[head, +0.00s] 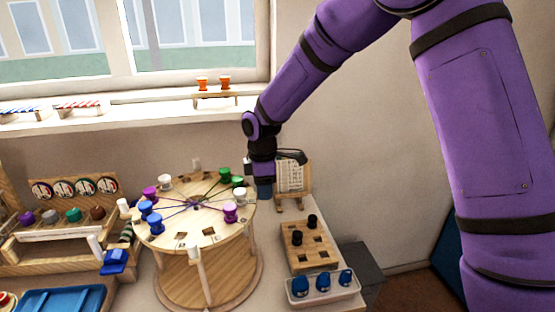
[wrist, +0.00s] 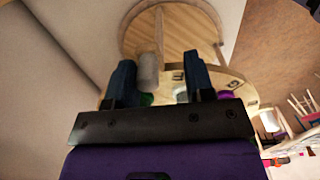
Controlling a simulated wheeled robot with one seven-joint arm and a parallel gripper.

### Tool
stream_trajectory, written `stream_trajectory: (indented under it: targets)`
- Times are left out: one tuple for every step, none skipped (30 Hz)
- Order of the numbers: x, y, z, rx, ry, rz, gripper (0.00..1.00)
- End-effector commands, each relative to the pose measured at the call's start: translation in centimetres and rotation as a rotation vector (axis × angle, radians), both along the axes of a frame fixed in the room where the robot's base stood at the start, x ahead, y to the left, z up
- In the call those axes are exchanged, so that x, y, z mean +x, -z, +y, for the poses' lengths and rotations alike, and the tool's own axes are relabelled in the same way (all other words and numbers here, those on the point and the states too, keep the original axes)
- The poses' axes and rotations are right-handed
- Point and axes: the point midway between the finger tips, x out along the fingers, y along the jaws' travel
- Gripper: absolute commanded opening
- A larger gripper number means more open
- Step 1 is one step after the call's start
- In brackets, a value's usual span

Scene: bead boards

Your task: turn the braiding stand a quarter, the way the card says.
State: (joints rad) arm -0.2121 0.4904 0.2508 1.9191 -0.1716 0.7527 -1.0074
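The braiding stand (head: 177,222) is a round wooden disc on posts over a round base. Blue, purple, green and white bobbins sit around its top, with threads meeting at the centre. Pale pegs stick out at its rim, one at the front (head: 195,252). The card (head: 292,174) stands on a small easel behind right; its marks are too small to read. My gripper (head: 263,190) is at the disc's right rim, pointing down. In the wrist view my gripper (wrist: 160,68) has its fingers apart. A pale cylinder (wrist: 148,70) shows between them, nearer the left finger; I cannot tell whether they touch.
A wooden block with holes and dark pegs (head: 308,250) and a clear tray of blue bobbins (head: 323,290) stand right of the stand. A wooden rack (head: 50,250) and a blue tray (head: 62,301) are at left. The windowsill (head: 150,112) runs behind.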

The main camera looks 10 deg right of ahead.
Motion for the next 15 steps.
stream_trajectory:
  targets:
    - [-1.0, -0.1, 0.1, -0.001, 0.038, -0.001, 0.48]
    - [-1.5, -0.1, 0.1, -0.002, 0.066, 0.000, 0.48]
    - [-2.2, -0.1, 0.2, -0.001, 0.104, 0.000, 0.48]
    - [-2.7, -0.1, 0.3, -0.001, 0.132, -0.001, 0.48]
    - [-3.1, -0.1, 0.4, -0.001, 0.161, -0.001, 0.48]
    - [-3.9, 0.0, 0.5, -0.001, 0.198, 0.000, 0.48]
    - [-4.3, -0.1, 0.6, -0.001, 0.227, 0.000, 0.48]
    - [-4.8, -0.1, 0.7, -0.001, 0.255, 0.000, 0.48]
    - [-5.4, -0.1, 0.9, -0.001, 0.289, -0.001, 0.48]
    - [-5.8, 0.0, 1.1, 0.000, 0.315, -0.001, 0.48]
    - [-6.3, 0.0, 1.2, 0.000, 0.341, 0.000, 0.48]
    - [-6.8, 0.0, 1.5, 0.000, 0.373, 0.000, 0.48]
    - [-7.2, -0.1, 1.6, 0.000, 0.397, -0.001, 0.48]
    - [-7.6, -0.1, 1.7, -0.001, 0.420, -0.001, 0.48]
    - [-8.1, 0.0, 2.0, -0.001, 0.450, 0.000, 0.48]
